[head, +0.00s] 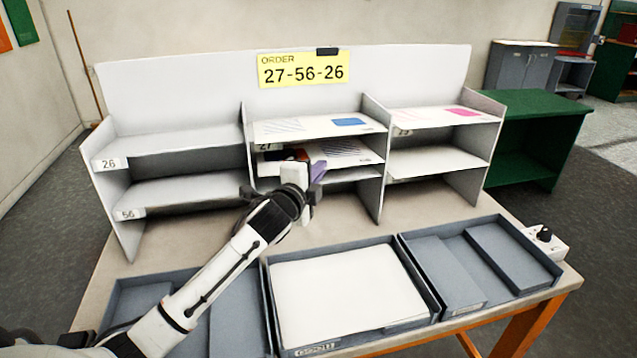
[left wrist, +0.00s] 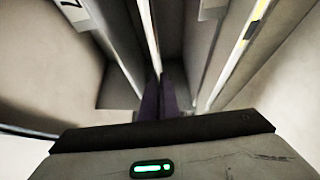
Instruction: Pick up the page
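A printed page (head: 345,153) with a purple-blue mark lies in the lower middle compartment of the white shelf unit. Another page with a blue mark (head: 318,126) lies on the shelf above it, and one with a pink mark (head: 440,116) lies on the upper right shelf. My left gripper (head: 317,172) is at the front of the lower middle compartment, and its arm hides part of it. In the left wrist view, its purple fingers (left wrist: 162,98) are close together by a thin pale edge. Whether they hold a page is unclear. My right gripper is out of view.
A yellow order sign (head: 302,70) reads 27-56-26. Grey trays stand in front of the shelves; the middle tray (head: 435,309) holds white sheets, and the right tray (head: 552,262) holds grey blocks. The left shelves (head: 175,140) look empty. A green table (head: 535,125) stands at right.

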